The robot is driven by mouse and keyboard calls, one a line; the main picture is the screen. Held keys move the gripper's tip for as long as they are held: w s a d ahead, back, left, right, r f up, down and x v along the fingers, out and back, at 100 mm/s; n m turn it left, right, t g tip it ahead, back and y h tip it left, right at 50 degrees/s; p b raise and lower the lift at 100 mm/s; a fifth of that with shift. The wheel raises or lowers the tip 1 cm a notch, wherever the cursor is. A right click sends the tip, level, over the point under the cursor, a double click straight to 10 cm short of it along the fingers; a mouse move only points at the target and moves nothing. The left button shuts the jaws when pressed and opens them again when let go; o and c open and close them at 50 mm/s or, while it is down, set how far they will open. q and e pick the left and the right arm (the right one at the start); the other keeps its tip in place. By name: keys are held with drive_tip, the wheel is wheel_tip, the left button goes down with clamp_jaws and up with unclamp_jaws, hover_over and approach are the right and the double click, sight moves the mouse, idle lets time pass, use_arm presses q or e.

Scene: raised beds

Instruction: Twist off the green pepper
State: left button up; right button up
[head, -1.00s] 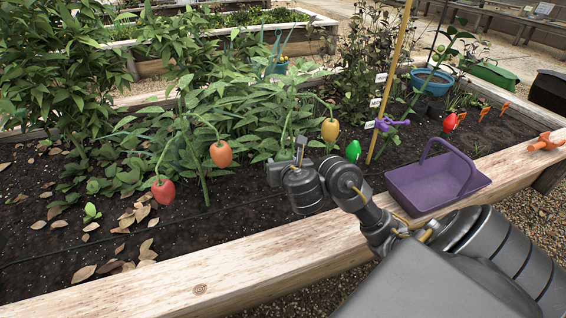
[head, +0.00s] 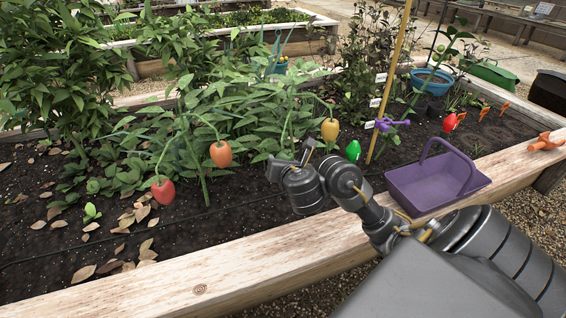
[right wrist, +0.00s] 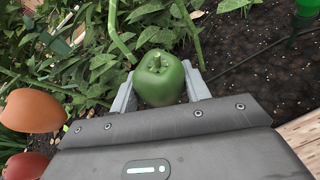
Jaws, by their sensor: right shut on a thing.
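The green pepper (right wrist: 160,80) shows in the right wrist view, between the two light grey fingers of my right gripper (right wrist: 162,92), which is shut on it. A short green stub is at the pepper's dimpled end; I cannot tell whether it is still joined to the plant. Green stems (right wrist: 122,35) pass close beside it. In the head view my right gripper (head: 292,172) is over the bed's soil by the plants, and its own wrist hides the pepper. My left gripper is not in view.
Orange (head: 221,154), red (head: 163,191) and yellow (head: 330,130) peppers hang nearby. A purple basket (head: 425,202) stands on the bed's wooden edge (head: 200,285).

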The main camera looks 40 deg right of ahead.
drive_tip(key=shift+m, duration=0.7)
drive_tip(key=shift+m, duration=1.2)
drive_tip(key=shift+m, duration=0.4)
